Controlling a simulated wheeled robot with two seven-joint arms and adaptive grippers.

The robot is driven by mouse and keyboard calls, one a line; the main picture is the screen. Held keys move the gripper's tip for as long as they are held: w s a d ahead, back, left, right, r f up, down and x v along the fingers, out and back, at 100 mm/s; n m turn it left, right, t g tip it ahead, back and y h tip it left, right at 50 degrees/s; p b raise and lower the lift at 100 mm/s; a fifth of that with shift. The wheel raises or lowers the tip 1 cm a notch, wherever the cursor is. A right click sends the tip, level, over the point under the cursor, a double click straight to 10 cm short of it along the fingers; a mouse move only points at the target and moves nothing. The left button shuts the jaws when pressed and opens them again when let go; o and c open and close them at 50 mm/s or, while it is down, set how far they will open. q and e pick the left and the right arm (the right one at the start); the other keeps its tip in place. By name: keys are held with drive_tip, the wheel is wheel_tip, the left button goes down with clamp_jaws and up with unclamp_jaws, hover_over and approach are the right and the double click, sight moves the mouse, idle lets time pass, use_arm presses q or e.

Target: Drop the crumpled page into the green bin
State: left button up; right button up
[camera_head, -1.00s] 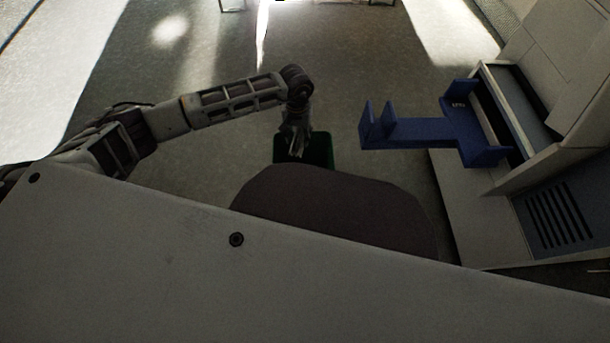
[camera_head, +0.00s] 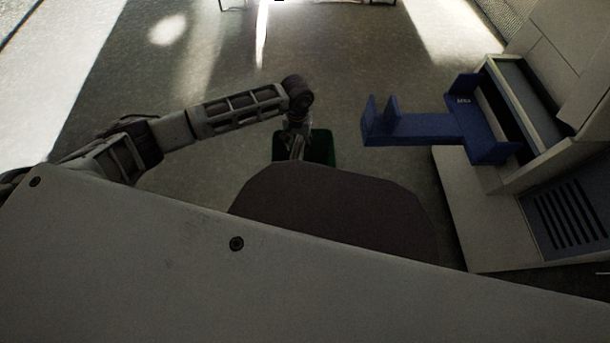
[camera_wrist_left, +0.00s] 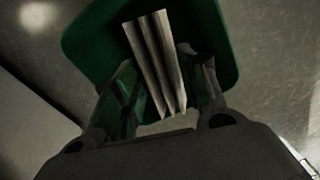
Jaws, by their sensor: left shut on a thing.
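The green bin (camera_head: 321,147) stands on the floor near the middle of the head view, its lower part hidden behind my own body. My left gripper (camera_head: 297,150) points down over the bin's left part. In the left wrist view my left gripper (camera_wrist_left: 155,92) is shut on the crumpled page (camera_wrist_left: 152,50), a pale, folded strip lying between the fingers. The green bin (camera_wrist_left: 90,45) is behind and below the page there, and its opening surrounds most of the page. The page is too small to make out in the head view. My right gripper is not in view.
A blue tray-like holder (camera_head: 420,129) sticks out from a pale machine (camera_head: 548,120) on the right. The grey floor (camera_head: 200,75) beyond the bin is clear. Metal legs (camera_head: 232,4) show at the far edge.

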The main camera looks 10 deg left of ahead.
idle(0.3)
use_arm(q)
drive_tip(key=o, duration=0.8)
drive_tip(key=shift+r, duration=5.95)
drive_tip(key=shift+f, duration=0.1)
